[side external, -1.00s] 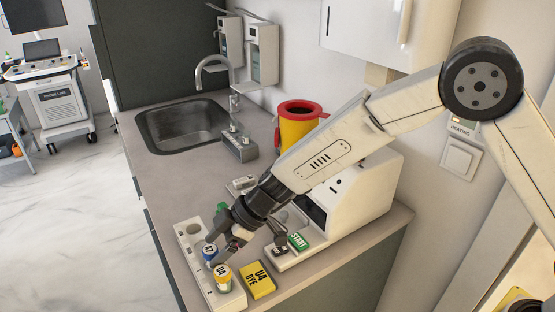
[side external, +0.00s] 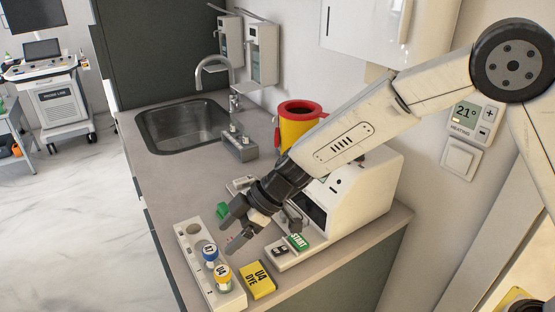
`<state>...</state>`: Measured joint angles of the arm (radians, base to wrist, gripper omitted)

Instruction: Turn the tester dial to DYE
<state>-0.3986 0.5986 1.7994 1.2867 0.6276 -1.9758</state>
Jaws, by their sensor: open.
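The tester (side external: 365,195) is a white machine with a dark screen, on the counter at the right. Its base carries a green START button (side external: 299,241) and a small dark part with light markings (side external: 280,250). I cannot make out which part is the dial or where it points; my gripper and arm cover some of the tester's front. My gripper (side external: 236,229) is open and empty, left of the tester's base and above the rack's right side. A yellow card (side external: 258,280) reading "U4 DYE" lies on the counter in front of the tester.
A white rack (side external: 192,258) at the counter's front edge holds a blue-capped vial (side external: 210,254) and a yellow-capped vial (side external: 222,274). A green item (side external: 222,210) is behind my gripper. A yellow-and-red bin (side external: 298,122) and the sink (side external: 182,125) are farther back.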

